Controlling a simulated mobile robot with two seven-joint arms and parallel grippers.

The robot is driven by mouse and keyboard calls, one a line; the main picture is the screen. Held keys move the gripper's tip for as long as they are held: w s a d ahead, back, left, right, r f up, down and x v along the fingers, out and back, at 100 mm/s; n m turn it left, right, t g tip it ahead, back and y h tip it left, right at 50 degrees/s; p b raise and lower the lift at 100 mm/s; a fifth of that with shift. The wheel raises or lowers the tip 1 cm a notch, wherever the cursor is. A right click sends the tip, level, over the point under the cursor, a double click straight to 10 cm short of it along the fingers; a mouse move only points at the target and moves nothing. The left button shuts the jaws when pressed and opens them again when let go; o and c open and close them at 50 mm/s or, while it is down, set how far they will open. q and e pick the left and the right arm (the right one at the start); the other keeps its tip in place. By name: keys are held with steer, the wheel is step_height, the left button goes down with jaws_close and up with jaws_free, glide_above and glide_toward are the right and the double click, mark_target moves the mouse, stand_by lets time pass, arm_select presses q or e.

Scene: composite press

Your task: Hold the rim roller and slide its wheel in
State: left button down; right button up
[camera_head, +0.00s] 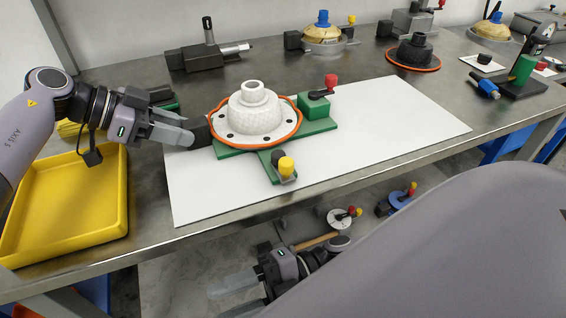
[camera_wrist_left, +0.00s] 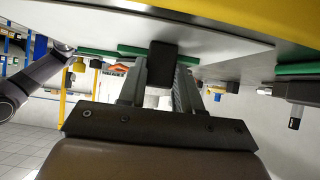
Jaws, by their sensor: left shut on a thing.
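A green fixture (camera_head: 318,126) lies on a white sheet and carries a white domed part (camera_head: 255,115) with an orange rim (camera_head: 297,133). A green block (camera_head: 313,106) with a red knob (camera_head: 330,82) and a dark lever stands at its right. I take this fixture for the rim roller; its wheel I cannot make out. My left gripper (camera_head: 191,136) is shut on a black block (camera_head: 199,132) at the fixture's left side. The black block also shows between the fingers in the left wrist view (camera_wrist_left: 162,62). My right gripper (camera_head: 222,299) is open and empty, below the table's front edge.
A yellow tray (camera_head: 122,200) stands at the table's left. The white sheet (camera_head: 400,118) is clear to the right. A grey clamp-like tool (camera_head: 195,57), other fixtures and a black part with an orange rim (camera_head: 414,53) stand at the back. A yellow knob (camera_head: 286,166) sticks up in front.

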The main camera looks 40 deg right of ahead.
steer(key=s+a+r+n+g+h, duration=0.1)
steer(key=s+a+n+g+h, duration=0.2)
steer(key=s+n+g, duration=0.4)
steer(key=s+a+n+g+h, duration=0.3)
steer(key=s+n+g, duration=0.35)
steer(key=n, duration=0.25)
steer(key=w+d+f+n+t+h, duration=0.1)
steer(key=d+n+t+h, duration=0.1)
steer(key=d+n+h, duration=0.3)
steer(key=w+d+f+n+t+h, duration=0.1)
steer(key=d+f+n+t+h, duration=0.1)
steer(key=d+n+h, duration=0.35)
step_height(320, 180, up, 23)
steer(key=m+t+h, duration=0.2)
steer(key=m+t, duration=0.3)
steer(key=m, duration=1.6)
glide_above(285, 159)
steer(key=shift+s+a+f, duration=0.1)
steer(key=shift+s+a, duration=0.05)
steer(key=shift+s, duration=0.1)
steer(key=shift+w+r+m, duration=0.2)
steer(key=shift+r+m, duration=0.2)
steer(key=shift+m, duration=0.05)
steer(key=shift+f, duration=3.4)
